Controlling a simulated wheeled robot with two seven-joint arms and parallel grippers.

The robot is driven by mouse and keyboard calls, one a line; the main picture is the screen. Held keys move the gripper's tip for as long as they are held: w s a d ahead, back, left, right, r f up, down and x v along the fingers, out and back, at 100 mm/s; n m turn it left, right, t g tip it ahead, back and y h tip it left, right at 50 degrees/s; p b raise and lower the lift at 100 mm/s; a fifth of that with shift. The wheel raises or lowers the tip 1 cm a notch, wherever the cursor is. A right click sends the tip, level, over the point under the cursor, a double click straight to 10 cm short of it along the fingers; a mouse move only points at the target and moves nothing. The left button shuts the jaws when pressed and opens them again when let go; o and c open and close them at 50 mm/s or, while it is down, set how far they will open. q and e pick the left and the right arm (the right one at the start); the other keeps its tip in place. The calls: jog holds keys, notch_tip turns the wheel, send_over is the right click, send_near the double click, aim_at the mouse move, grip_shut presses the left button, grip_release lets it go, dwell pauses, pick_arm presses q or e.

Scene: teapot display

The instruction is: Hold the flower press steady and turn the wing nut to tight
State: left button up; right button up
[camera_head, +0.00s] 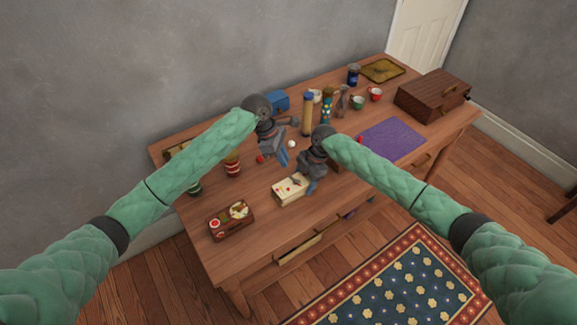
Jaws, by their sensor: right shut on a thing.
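The flower press (289,193) is a small cream block with red marks on top, lying on the table near its front edge. My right gripper (308,190) is at the press's right end, pointing down, and is shut on the press there. A small dark piece shows on top of the press beside the fingers; I cannot tell whether it is the wing nut. My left gripper (280,163) hangs above the table behind the press, apart from it. Its fingers are too small to tell open from shut.
A tray of small items (231,221) lies at the front left. Striped jars (232,164), a blue box (277,102), tall bottles (307,114) and cups (375,94) stand behind. A purple mat (393,139) and brown case (432,95) lie right. Bare table separates tray and press.

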aim_at(295, 180)
pick_arm(q)
jog(key=shift+w+a+r+m, duration=0.1)
jog(key=shift+a+r+m, duration=0.3)
jog(key=shift+m, duration=0.85)
jog(key=shift+a+r+m, duration=0.1)
jog(key=shift+r+m, duration=0.5)
jog(key=shift+m, duration=0.7)
jog(key=shift+w+a+r+m, duration=0.15)
jog(key=shift+r+m, duration=0.35)
jog(key=shift+m, duration=0.75)
jog(key=shift+s, duration=0.1)
jog(key=shift+o, duration=1.4)
jog(key=n, duration=0.1)
jog(key=w+n+g, duration=0.1)
jog(key=w+n, duration=0.1)
jog(key=shift+w+a+y, duration=0.2)
jog(key=shift+a+y, duration=0.05)
jog(key=shift+y, duration=0.05)
jog(key=shift+n, duration=0.3)
jog(key=x, duration=1.2)
jog(key=shift+s+a, duration=0.1)
jog(key=shift+s, duration=0.1)
